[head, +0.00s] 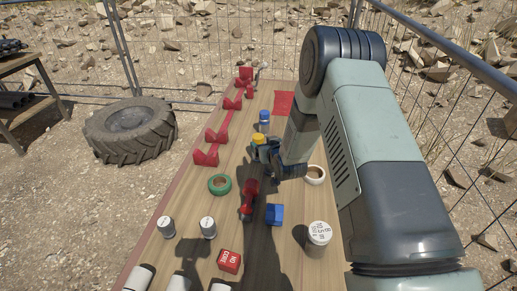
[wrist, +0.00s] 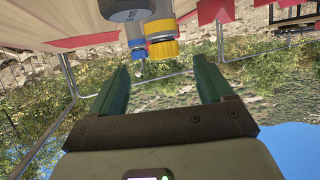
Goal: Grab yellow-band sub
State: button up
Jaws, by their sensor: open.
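The yellow-band sub (head: 258,141) stands on the wooden table, its yellow top showing just left of my gripper (head: 277,163). In the wrist view, which looks upside down, its yellow band (wrist: 162,49) lies just beyond my gripper (wrist: 163,72), roughly centred between the fingers. The fingers are apart with nothing between them. A blue-band sub (head: 264,118) stands behind it; its blue band (wrist: 138,53) shows to the left in the wrist view. My arm and gripper partly hide this area in the head view.
A grey cylinder (wrist: 137,9) is close beside the yellow-band sub. A green ring (head: 220,184), a red tool (head: 249,200), a blue block (head: 274,214) and a white ring (head: 315,175) lie nearer. Red V-shaped rests (head: 206,157) line the left side.

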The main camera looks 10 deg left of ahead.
aim_at(260, 142)
jog(key=x, duration=0.5)
jog(key=shift+w+a+f, duration=0.1)
jog(key=x, duration=0.3)
jog(key=shift+w+a+f, duration=0.15)
jog(key=shift+a+f, duration=0.2)
jog(key=shift+x, duration=0.75)
jog(key=shift+r, duration=0.15)
jog(key=c, duration=1.3)
